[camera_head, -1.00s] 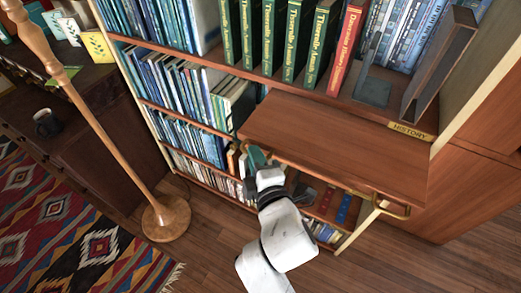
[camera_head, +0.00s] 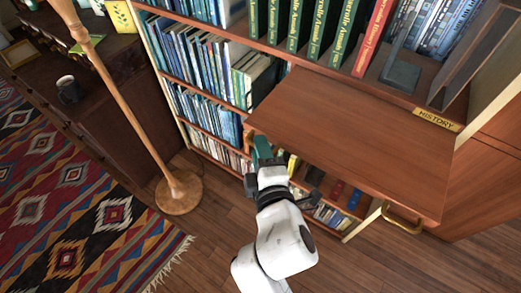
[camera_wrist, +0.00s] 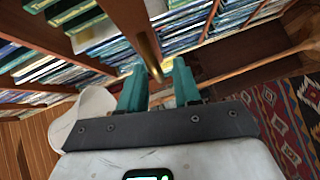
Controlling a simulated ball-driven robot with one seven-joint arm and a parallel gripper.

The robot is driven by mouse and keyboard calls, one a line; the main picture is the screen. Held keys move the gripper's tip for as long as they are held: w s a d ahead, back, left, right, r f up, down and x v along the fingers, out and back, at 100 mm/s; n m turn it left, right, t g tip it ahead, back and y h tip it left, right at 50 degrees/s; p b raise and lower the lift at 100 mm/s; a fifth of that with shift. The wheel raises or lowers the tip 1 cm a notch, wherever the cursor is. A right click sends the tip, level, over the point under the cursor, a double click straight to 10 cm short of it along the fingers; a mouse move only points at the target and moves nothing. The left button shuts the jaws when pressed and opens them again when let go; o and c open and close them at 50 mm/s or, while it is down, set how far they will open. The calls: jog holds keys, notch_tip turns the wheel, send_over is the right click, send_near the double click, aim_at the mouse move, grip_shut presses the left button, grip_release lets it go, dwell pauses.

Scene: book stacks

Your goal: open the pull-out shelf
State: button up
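In the wrist view, a brass bar (camera_wrist: 148,55) runs between my two green fingers (camera_wrist: 158,75), close to the left one. The fingers stand apart, with a gap beside the bar. Their exact contact with the bar is unclear.
The bookcase (camera_head: 432,95) holds books above and below the shelf. A wooden lamp pole with a round base (camera_head: 180,192) stands left of my arm. A patterned rug (camera_head: 70,220) and a dark cabinet with a mug (camera_head: 68,90) lie further left. Bare floor shows at the front.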

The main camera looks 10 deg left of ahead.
jog(key=b+v, duration=0.1)
jog(key=v, duration=0.9)
jog(key=shift+s+d+r, duration=0.1)
jog(key=shift+s+d, duration=0.05)
jog(key=shift+s, duration=0.2)
dwell(0.3)
jog(key=d+f+m+g+h, duration=0.35)
jog(key=d+f+m, duration=0.3)
jog(key=d, duration=0.35)
jog(key=d+f+m+g+h, duration=0.2)
jog(key=d+f+m+h, duration=0.2)
jog(key=d+f+m, duration=0.45)
jog(key=s+d+f+m+g, duration=0.2)
jog(key=s+d, duration=0.2)
jog(key=s, duration=0.1)
jog(key=s+d+f+m+g, duration=0.1)
jog(key=s+d+m+g, duration=0.1)
jog(key=s+d+g, duration=0.1)
jog(key=s+d+f+m+g, duration=0.2)
jog(key=s+d+g, duration=0.1)
jog(key=s+d, duration=0.2)
jog(key=shift+s+d+f+m, duration=0.1)
jog(key=shift+s+f+m, duration=0.1)
jog(key=shift+s, duration=0.5)
jog(key=shift+s+f+m, duration=0.1)
jog(key=shift+s+m, duration=0.1)
jog(key=shift+s, duration=0.45)
